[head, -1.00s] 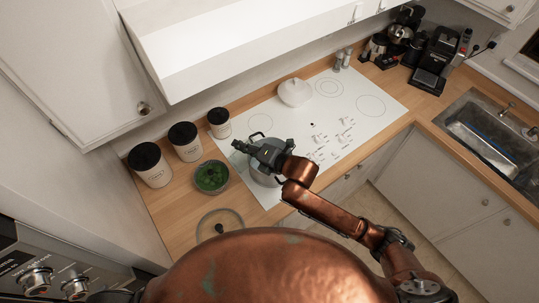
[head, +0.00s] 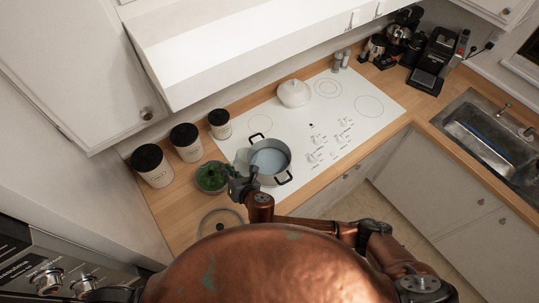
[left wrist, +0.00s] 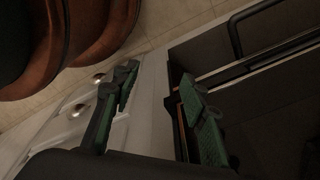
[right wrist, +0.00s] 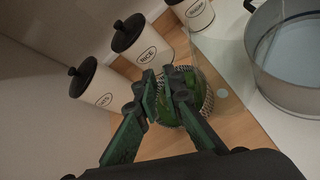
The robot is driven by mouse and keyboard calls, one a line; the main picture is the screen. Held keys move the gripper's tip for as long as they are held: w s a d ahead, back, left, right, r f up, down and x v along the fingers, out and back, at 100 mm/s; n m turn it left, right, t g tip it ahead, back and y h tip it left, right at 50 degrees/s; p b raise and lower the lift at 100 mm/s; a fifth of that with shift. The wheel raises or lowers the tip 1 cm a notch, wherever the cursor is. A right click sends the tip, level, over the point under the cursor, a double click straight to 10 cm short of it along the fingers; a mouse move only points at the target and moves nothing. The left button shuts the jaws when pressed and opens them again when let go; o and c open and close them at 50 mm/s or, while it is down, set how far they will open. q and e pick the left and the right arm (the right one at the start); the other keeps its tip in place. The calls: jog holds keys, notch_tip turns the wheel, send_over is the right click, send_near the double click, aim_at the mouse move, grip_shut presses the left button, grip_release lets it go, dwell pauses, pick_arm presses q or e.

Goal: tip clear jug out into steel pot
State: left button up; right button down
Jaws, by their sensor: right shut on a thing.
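The steel pot (head: 284,163) stands on the white cooktop with pale bluish contents inside. It also shows at the right of the right wrist view (right wrist: 296,92). My right gripper (head: 238,184) is at the pot's near left side, shut on the clear jug (head: 243,160). The jug is see-through and faint, beside the pot's left rim; its tilt and contents cannot be told. In the right wrist view the fingers (right wrist: 165,80) are close together. My left gripper (left wrist: 155,88) is open and empty in the left wrist view, low by a dark appliance, and out of the head view.
A green-filled bowl (head: 211,178) sits just left of my right gripper. A glass lid (head: 221,222) lies nearer on the wooden counter. Several white canisters with black lids (head: 187,142) line the wall. A white lidded dish (head: 293,92) stands behind. The cooktop's right side is clear.

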jog(key=shift+n+t+h, duration=0.4)
jog(key=shift+n+h, duration=0.1)
jog(key=shift+n, duration=0.4)
jog(key=f, duration=0.1)
jog(key=s+a+f+b, duration=0.1)
jog(key=f, duration=0.1)
jog(key=a+f, duration=0.1)
jog(key=f, duration=0.1)
jog(key=shift+s, duration=0.2)
jog(key=shift+n+t+h, duration=0.4)
jog(key=shift+n+h, duration=0.1)
jog(key=shift+n, duration=0.1)
jog(key=r+p, duration=0.1)
jog(key=p, duration=0.1)
jog(key=r+p, duration=0.4)
jog(key=p, duration=0.1)
jog(key=shift+s+a, duration=0.35)
jog(key=shift+a, duration=0.05)
